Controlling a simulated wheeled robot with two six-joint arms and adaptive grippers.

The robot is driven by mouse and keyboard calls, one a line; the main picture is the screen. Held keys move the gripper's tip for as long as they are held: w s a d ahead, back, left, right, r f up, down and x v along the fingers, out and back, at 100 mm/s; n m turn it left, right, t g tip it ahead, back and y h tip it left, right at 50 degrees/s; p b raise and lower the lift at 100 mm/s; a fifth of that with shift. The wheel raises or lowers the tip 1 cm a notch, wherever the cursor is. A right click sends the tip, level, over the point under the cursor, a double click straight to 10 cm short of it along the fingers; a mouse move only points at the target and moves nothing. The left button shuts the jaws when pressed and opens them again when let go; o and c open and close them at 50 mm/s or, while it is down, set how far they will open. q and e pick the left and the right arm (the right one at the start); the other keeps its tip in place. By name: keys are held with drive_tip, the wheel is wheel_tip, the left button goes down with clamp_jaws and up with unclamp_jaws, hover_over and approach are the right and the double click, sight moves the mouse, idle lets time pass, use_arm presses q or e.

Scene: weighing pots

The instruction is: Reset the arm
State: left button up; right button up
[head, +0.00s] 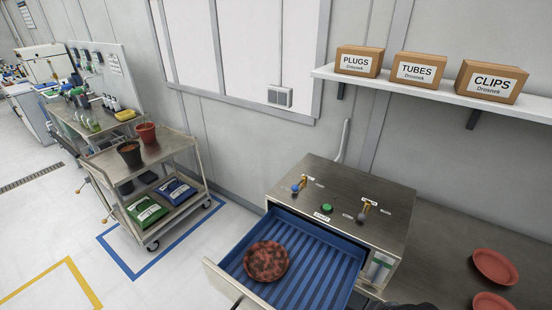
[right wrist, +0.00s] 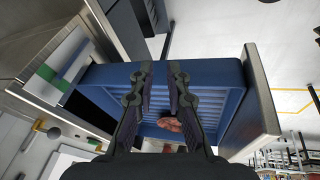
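My right gripper (right wrist: 161,68) shows in the right wrist view. Its two dark fingers are a little apart, with nothing held between them. Beyond them is the open blue drawer (right wrist: 225,80), which also shows in the head view (head: 345,277). A mottled red-brown round pot or dish (head: 266,261) lies on the drawer's ribbed floor; it is partly hidden by a finger in the wrist view (right wrist: 171,124). A dark part, probably of my right arm, shows at the bottom edge of the head view. My left gripper is not in view.
The drawer juts from a steel cabinet (head: 345,190) with small taps and a green button (head: 327,208). Red saucers (head: 495,266) lie on the right counter. A shelf (head: 430,91) with boxes hangs above. A cart (head: 150,160) with pots stands left, with clear floor around it.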

drive_tip(key=s+d+f+m+g+h, duration=0.1)
drive_tip(key=s+d+f+m, duration=0.15)
drive_tip(key=f, duration=0.65)
drive_tip(key=s+d+f+m, duration=0.1)
drive_tip(key=f+m, duration=0.2)
drive_tip(key=f, duration=0.5)
drive_tip(key=s+d+f+m+g+h, duration=0.1)
drive_tip(key=f+m, duration=0.1)
drive_tip(key=f, duration=0.7)
drive_tip(key=s+d+f+g, duration=0.1)
drive_tip(key=s+f, duration=1.6)
drive_tip(key=s, duration=0.2)
drive_tip(key=shift+s+d+f, duration=0.15)
